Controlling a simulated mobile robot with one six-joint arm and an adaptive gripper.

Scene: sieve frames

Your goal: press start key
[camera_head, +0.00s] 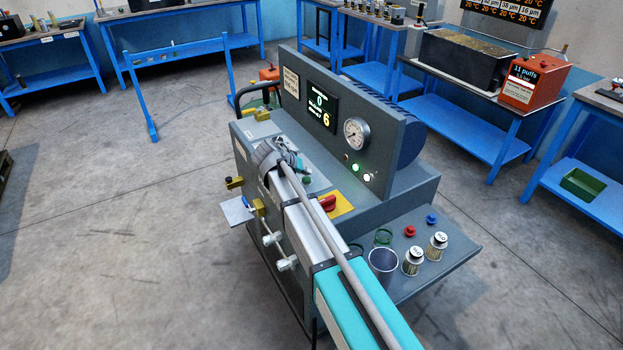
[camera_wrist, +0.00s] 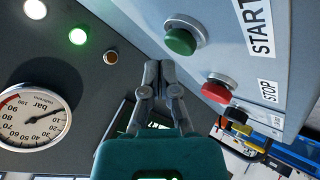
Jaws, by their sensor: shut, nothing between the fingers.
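The green start key (camera_wrist: 181,42) is a round button in a metal collar, beside a white START label (camera_wrist: 256,26) in the wrist view. The red stop button (camera_wrist: 216,89) sits below it, near a STOP label (camera_wrist: 268,90). My gripper (camera_wrist: 160,68) is shut and empty, its fingertips just below and left of the green key; I cannot tell the depth gap between them. In the head view my gripper (camera_head: 291,160) is over the deck of the grey machine (camera_head: 402,181), in front of its upright panel.
The upright panel carries a pressure gauge (camera_head: 357,133), a lit display (camera_head: 321,107) and lit lamps (camera_wrist: 78,36). A red switch (camera_head: 328,202) on a yellow plate is beside my arm. Metal canisters (camera_head: 413,261) stand on the side shelf. Blue benches line the walls; open floor lies left.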

